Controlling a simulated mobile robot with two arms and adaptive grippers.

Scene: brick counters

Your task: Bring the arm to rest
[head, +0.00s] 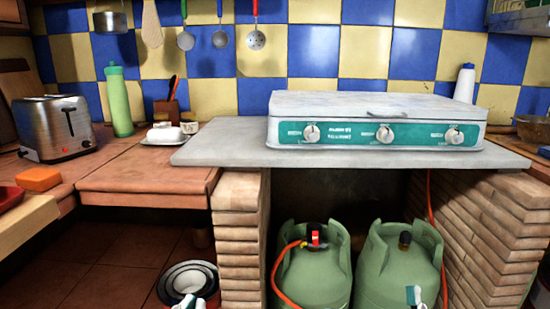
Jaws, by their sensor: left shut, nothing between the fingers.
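My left gripper (188,302) shows at the bottom edge, left of centre, as a small white and dark shape. It is shut and empty, in front of the stacked bowls on the floor. The tip of my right gripper (415,297) shows at the bottom edge, right of centre, in front of the right green gas cylinder (402,262). Too little of it shows to tell its fingers. Most of both arms is out of view below. Both grippers are low, below the counter level.
A white stove (375,110) stands on a grey slab (225,142) over brick pillars (238,240). Another gas cylinder (312,268) has an orange hose. The left counter (145,180) holds a toaster (55,128), a green bottle (118,100) and a butter dish (163,135). Bowls (187,277) sit below.

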